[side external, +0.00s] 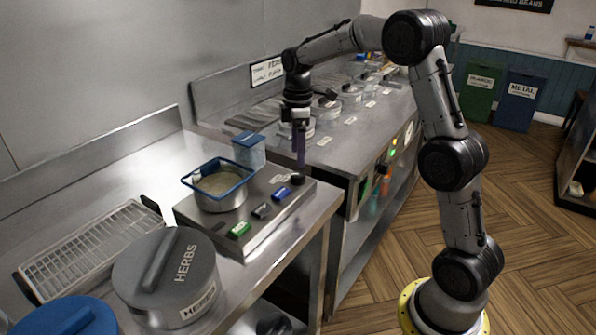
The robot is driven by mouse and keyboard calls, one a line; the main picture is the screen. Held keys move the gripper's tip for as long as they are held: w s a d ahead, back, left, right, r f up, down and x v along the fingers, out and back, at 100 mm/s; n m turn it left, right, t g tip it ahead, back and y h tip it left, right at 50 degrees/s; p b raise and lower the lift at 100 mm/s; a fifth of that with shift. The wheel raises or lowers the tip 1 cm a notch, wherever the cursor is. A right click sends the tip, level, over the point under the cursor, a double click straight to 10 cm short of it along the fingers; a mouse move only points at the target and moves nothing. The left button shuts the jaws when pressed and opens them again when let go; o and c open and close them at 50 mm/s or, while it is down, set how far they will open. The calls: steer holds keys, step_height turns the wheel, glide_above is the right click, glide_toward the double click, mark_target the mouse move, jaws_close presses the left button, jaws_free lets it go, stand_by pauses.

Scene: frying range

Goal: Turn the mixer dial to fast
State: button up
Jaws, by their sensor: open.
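The mixer (262,222) is a low steel box on the near counter. A small black knob (298,180), which looks like the dial, sits at its right corner. Which setting the knob points to is too small to tell. My gripper (300,164) points straight down, with purple fingers just above and slightly behind the knob. It is open and holds nothing visible. I cannot tell from this view whether the fingertips touch the knob.
A blue switch (281,194) and a green switch (239,230) lie along the mixer's front. A blue-rimmed pot (222,200) and a blue-lidded container (248,152) stand on or behind it. A HERBS canister (165,277) and wire rack (92,247) are at left.

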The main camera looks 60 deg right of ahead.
mark_target(298, 174)
step_height(298, 174, down, 7)
steer(key=shift+r, duration=0.15)
jaws_close()
stand_by(0.5)
